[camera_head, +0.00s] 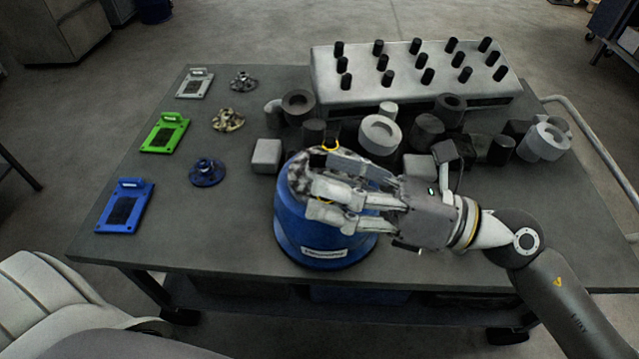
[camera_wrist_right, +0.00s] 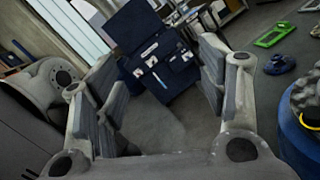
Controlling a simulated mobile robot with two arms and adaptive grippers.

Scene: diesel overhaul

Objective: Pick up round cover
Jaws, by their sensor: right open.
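Three round, flanged parts stand in a column on the left half of the table: a blue one (camera_head: 207,173), a yellowish mottled one (camera_head: 228,120) and a dark grey one (camera_head: 243,82). I cannot tell which is the round cover. My right gripper (camera_head: 312,188) is open over a blue round container (camera_head: 325,249) with mottled contents, to the right of these parts. Its fingers partly hide the container's top. In the right wrist view the spread fingers (camera_wrist_right: 160,85) hold nothing, and the blue flanged part (camera_wrist_right: 279,64) lies beyond them at the right. My left gripper is not in view.
Grey, green and blue plates (camera_head: 123,206) line the table's (camera_head: 230,240) left side. Grey and black rings, cylinders and blocks crowd behind the container, before a light rack (camera_head: 330,72) with black pegs. The table's front left is clear.

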